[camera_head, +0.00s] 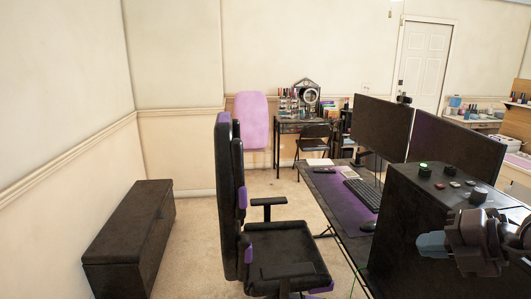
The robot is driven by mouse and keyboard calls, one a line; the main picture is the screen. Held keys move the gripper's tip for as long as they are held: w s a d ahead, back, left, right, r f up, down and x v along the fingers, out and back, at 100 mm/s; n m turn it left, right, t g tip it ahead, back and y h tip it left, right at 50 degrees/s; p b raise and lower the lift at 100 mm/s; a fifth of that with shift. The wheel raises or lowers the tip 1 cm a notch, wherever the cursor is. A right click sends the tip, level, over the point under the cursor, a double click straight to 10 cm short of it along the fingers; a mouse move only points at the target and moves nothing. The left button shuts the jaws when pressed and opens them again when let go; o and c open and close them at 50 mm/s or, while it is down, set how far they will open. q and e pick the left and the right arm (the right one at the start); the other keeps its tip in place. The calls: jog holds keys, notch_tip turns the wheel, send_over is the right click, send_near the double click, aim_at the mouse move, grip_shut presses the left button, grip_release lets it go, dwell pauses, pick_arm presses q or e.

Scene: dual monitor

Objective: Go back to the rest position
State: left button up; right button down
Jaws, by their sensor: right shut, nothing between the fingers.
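My right gripper (432,244) is at the lower right, in front of the dark side of a black box-shaped console (400,215). Its fingers point left and are shut with nothing between them. My left gripper is out of view. Two dark monitors, one on the left (378,126) and one on the right (455,150), stand on the black desk (338,205) behind the console. The console's top carries several knobs and buttons, one lit green (424,167).
A black and purple office chair (285,245) stands at the desk's left side. A black chest (132,235) is against the left wall. A keyboard (362,194) and mouse (367,226) lie on the desk. Carpet between chest and chair is clear.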

jog(key=s+a+f+n+y, duration=0.1)
jog(key=s+a+f+y, duration=0.1)
jog(key=a+y, duration=0.25)
jog(key=s+d+f+m+t+h, duration=0.1)
jog(key=d+f+m+t+h, duration=0.35)
jog(key=f+m, duration=0.4)
jog(key=s+d+f+m+t+h, duration=0.1)
jog(key=d+f+m+t+h, duration=0.3)
jog(key=f+m, duration=0.45)
jog(key=s+d+f+m+g+h, duration=0.25)
jog(key=s+f, duration=0.35)
jog(key=f, duration=0.3)
jog(key=s+d+f+m+g+h, duration=0.2)
jog(key=s+f+m+g, duration=0.2)
jog(key=s+f, duration=0.3)
jog(key=w+a+f+m, duration=0.1)
jog(key=a+m, duration=0.1)
jog(key=a, duration=0.3)
jog(key=w+a+f+m+t, duration=0.1)
jog(key=a+m, duration=0.2)
jog(key=a, duration=0.3)
jog(key=shift+w+a, duration=0.3)
jog(key=shift+w, duration=0.1)
jog(key=shift+f, duration=0.15)
